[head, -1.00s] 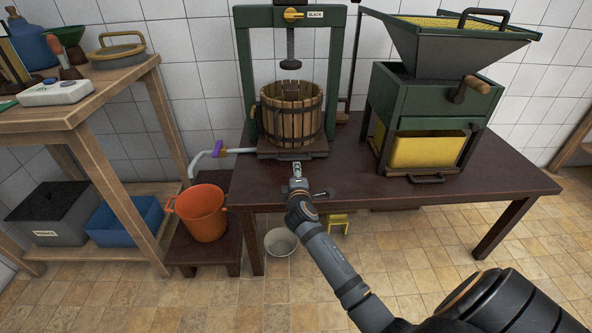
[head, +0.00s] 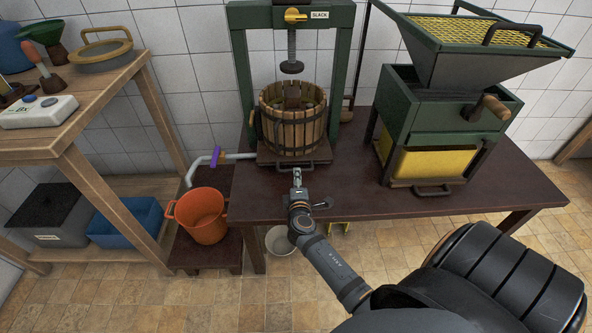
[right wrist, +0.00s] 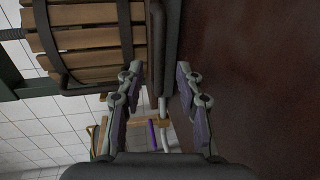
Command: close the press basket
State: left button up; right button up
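The press basket (head: 291,128), made of wooden slats with dark hoops, stands upright on the dark press tray (head: 270,159) inside the green press frame (head: 240,88). Its top is uncovered and the screw's plate (head: 291,67) hangs above it. I cannot tell whether its sides are joined. My right gripper (head: 297,173) is low at the front of the tray, close to the tray's front handle. In the right wrist view my right gripper (right wrist: 158,72) is open, its fingers apart, with the basket (right wrist: 85,45) at upper left. My left gripper is not in view.
A green mill with a hopper (head: 480,50) stands right of the press on the dark table (head: 460,205). An orange bucket (head: 203,218) is below the purple-handled spout (head: 216,157). A wooden bench (head: 60,140) is at left. Table space in front of the mill is clear.

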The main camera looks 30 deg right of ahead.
jog(key=x, duration=0.5)
jog(key=shift+w+d+b, duration=0.15)
jog(key=shift+b, duration=0.15)
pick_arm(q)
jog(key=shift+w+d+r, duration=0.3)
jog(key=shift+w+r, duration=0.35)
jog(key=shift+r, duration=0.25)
pick_arm(e)
jog(key=shift+c, duration=0.4)
grip_shut()
jog(key=shift+f, duration=0.1)
